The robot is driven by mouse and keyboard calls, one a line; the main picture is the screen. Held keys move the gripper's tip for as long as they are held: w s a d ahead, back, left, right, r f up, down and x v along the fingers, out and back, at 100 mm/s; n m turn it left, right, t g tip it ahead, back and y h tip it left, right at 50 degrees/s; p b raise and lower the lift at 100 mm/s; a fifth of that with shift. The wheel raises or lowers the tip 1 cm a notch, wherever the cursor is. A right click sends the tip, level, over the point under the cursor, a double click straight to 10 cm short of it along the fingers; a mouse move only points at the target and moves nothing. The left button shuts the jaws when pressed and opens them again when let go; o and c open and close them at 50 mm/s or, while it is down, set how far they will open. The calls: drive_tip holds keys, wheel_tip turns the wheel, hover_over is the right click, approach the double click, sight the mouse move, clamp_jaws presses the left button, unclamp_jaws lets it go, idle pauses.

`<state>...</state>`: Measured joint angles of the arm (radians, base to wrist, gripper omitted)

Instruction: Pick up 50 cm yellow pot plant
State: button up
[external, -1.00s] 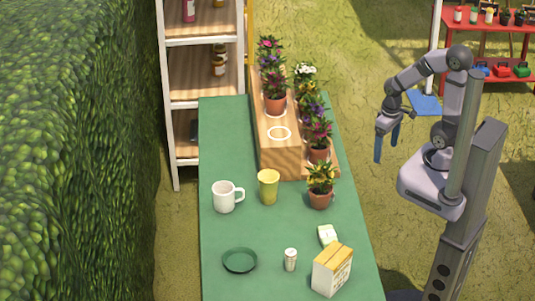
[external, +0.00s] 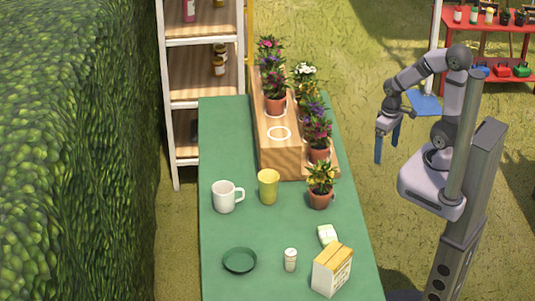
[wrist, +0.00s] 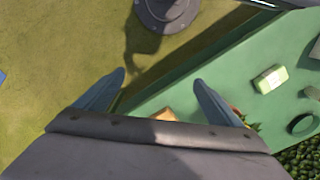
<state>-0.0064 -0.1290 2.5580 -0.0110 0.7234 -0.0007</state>
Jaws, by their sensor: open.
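The yellow-flowered pot plant (external: 320,184) stands upright in a terracotta pot on the green table, in front of the wooden stand (external: 280,158). In the wrist view it is mostly hidden behind my right finger; a little of its foliage (wrist: 254,126) shows. My gripper (external: 387,143) hangs in the air to the right of the table, fingers down, apart from the plant. In the wrist view my gripper (wrist: 160,78) is open and empty, with its two blue fingers spread wide.
Several other potted flowers (external: 275,92) stand on the stand, which has an empty white ring. A white mug (external: 226,196), yellow cup (external: 268,187), green dish (external: 240,261), small jar (external: 290,260), pale block (external: 327,235) and carton (external: 332,271) are on the table. Shelves (external: 203,70) stand behind.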

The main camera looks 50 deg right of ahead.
drive_tip(key=s+d+f+n+g+h, duration=0.3)
drive_tip(key=d+n+h, duration=0.2)
drive_tip(key=n+h, duration=0.35)
drive_tip(key=w+n+t+h, duration=0.3)
drive_tip(key=w+n, duration=0.1)
drive_tip(key=n, duration=0.1)
drive_tip(key=n+t+y, duration=0.9)
drive_tip(key=n+t, duration=0.9)
drive_tip(key=n, duration=0.2)
hover_over(323, 193)
drive_tip(key=d, duration=0.3)
drive_tip(key=f, duration=0.5)
drive_tip(key=shift+s+d+f, duration=0.15)
drive_tip(key=shift+s+f, duration=0.25)
drive_tip(key=a+y, duration=0.1)
drive_tip(key=s+a+f+n+y, duration=0.1)
drive_tip(key=a, duration=0.1)
drive_tip(key=s+a+f+n+y, duration=0.1)
drive_tip(key=shift+a+f+n+y, duration=0.15)
drive_tip(key=shift+a+n+y, duration=0.1)
drive_tip(key=shift+y, duration=0.1)
drive_tip(key=shift+d+f+b, duration=0.2)
drive_tip(key=shift+f+b, duration=0.1)
drive_tip(key=shift+f, duration=0.25)
drive_tip(key=shift+s+f+n+y, duration=0.1)
drive_tip(key=shift+f+n+y, duration=0.2)
drive_tip(key=shift+f+n, duration=0.1)
drive_tip(key=shift+w+r+p, duration=0.1)
drive_tip(key=shift+w+p, duration=0.25)
drive_tip(key=shift+w, duration=0.75)
